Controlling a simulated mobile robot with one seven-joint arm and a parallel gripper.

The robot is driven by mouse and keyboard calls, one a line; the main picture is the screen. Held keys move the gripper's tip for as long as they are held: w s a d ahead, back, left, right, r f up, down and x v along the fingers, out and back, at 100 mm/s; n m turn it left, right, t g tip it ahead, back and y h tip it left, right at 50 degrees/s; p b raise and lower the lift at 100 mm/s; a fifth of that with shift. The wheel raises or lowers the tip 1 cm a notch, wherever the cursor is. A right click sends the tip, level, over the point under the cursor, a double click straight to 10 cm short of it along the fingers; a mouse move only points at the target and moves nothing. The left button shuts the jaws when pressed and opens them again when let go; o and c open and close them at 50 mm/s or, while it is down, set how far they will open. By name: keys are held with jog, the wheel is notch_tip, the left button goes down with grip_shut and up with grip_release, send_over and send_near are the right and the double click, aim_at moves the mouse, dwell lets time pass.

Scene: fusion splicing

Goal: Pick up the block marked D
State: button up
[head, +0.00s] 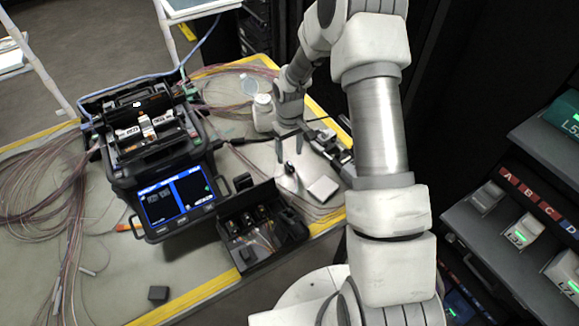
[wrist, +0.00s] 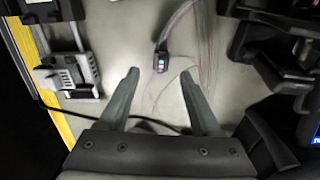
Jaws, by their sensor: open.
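My gripper (head: 290,146) is open above the table, with its fingers pointing down. In the wrist view my gripper (wrist: 160,76) shows two spread grey fingers with nothing between them. A small dark block (wrist: 161,61) with thin coloured fibres lies just ahead of the fingertips, about midway between them. It also shows in the head view as a small dark piece (head: 289,168) below the fingers. No letter D can be read on it, so I cannot tell whether it is the block marked D.
A fusion splicer (head: 160,165) with a lit screen stands left of my gripper. An open black case (head: 262,220) is in front. A grey clamp-like device (wrist: 66,76) is at left in the wrist view. A label strip (head: 528,191) reading A to D is on the right-hand rack.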

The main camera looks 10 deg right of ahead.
aim_at(290, 164)
jog(key=shift+s+f, duration=0.15)
jog(key=shift+f, duration=1.2)
jog(key=shift+s+f, duration=0.15)
jog(key=shift+f, duration=1.15)
grip_shut()
